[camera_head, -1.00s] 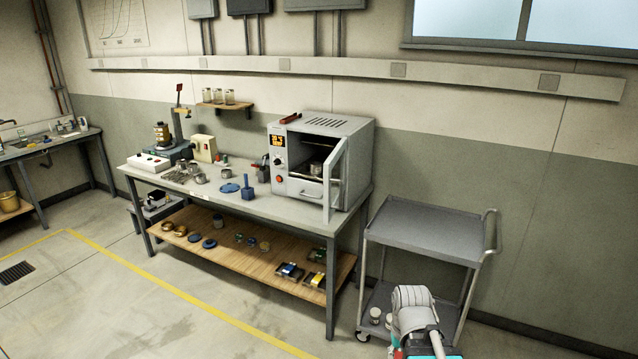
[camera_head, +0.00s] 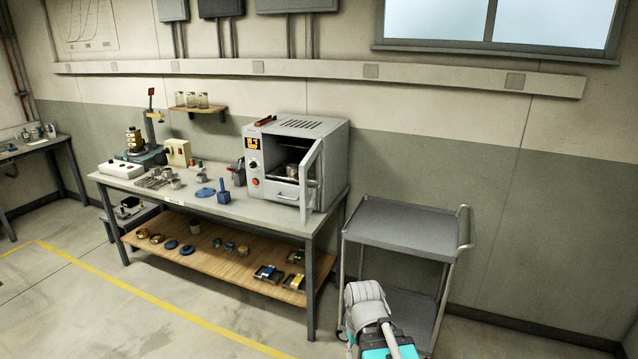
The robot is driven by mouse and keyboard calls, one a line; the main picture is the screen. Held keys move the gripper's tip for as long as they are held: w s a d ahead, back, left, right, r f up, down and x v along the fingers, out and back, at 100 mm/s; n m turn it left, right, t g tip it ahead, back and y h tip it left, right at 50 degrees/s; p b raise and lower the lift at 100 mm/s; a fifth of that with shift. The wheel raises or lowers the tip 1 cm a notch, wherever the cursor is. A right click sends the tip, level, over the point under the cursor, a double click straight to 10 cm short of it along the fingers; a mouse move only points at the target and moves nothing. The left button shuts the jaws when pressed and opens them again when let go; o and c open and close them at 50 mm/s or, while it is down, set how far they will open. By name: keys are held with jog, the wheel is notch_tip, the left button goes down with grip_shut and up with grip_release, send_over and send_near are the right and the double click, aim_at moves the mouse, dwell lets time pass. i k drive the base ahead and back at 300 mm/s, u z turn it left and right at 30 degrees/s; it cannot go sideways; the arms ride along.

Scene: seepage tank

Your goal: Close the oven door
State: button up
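A metal container (camera_head: 287,171) shows inside the dark chamber. Only a white and teal piece of my arm shows at the bottom, in front of the cart. My gripper's fingers are not visible.
The grey workbench (camera_head: 240,207) holds several small items left of the oven, including a blue tool (camera_head: 224,192). Its wooden lower shelf (camera_head: 220,261) carries dishes and boxes. A grey two-tier cart (camera_head: 407,229) stands right of the bench. The floor before the bench is clear.

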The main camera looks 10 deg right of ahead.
aim_at(315, 153)
jog(key=u, duration=0.05)
jog(key=i, duration=1)
